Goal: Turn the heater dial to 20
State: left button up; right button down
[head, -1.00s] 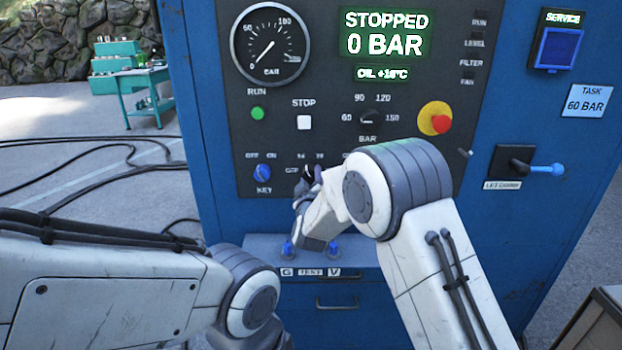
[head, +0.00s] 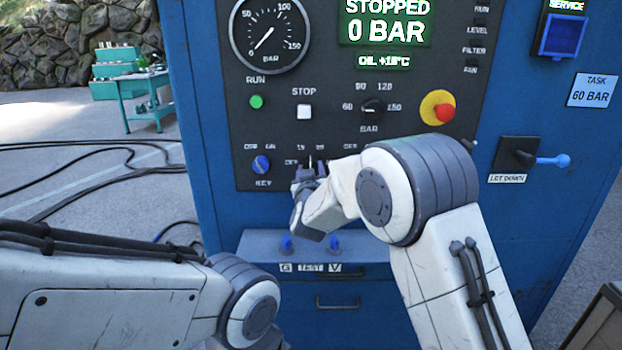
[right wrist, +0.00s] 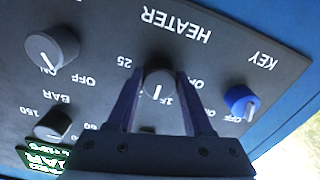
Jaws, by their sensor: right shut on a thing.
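The heater dial (right wrist: 158,84) is a grey round knob with a white pointer line, on the dark panel below the word HEATER, which reads upside down in the right wrist view. My right gripper (right wrist: 158,92) is shut on it, one finger on each side. The pointer runs toward the lower edge of that view, away from the word HEATER. The 25 mark is left of the knob; the 20 mark is not readable there. In the head view my right gripper (head: 310,172) covers most of the dial. My left arm shows at lower left, its gripper out of view.
The blue key switch (head: 261,165) is left of the heater dial. The BAR dial (head: 373,108) and red stop button (head: 444,112) sit above right. A ledge (head: 262,245) with two small blue test knobs juts out below. The display (head: 386,24) reads STOPPED, 0 BAR.

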jog(key=shift+m+b, duration=2.1)
jog(key=shift+m, duration=0.8)
jog(key=shift+r, duration=0.1)
jog(key=shift+c, duration=1.5)
grip_release()
jog(key=shift+s, duration=0.1)
jog(key=s, duration=1)
jog(key=shift+s+b, duration=0.15)
jog(key=shift+b, duration=0.2)
